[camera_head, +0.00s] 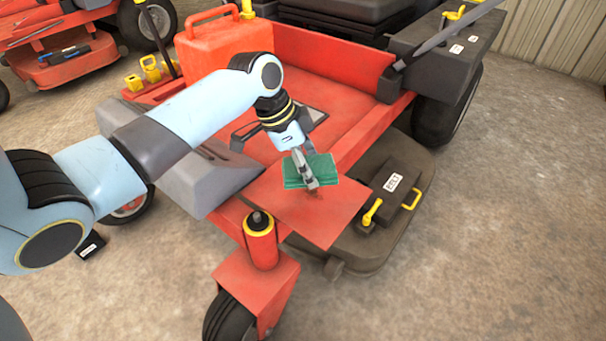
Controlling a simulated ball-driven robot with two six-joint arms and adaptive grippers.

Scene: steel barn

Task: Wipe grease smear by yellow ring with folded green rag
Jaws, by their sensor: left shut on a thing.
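A folded green rag (325,166) is held by my left gripper (312,184), which is shut on it. The rag is over the flat red plate (295,212) at the front corner of the red mower; I cannot tell whether it touches the plate. A small dark mark (318,195), perhaps the grease smear, shows just below the fingertips; the rag and fingers may hide more of it. A yellow ring (260,230) circles the top of the red caster post, in front and left of the rag. My right gripper is not in view.
A red canister (222,40) stands on the mower behind my left arm. A black deck (385,215) with a labelled block and yellow handles (372,212) lies right of the plate. A dark wheel (232,318) sits below the post. Concrete floor at right is clear.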

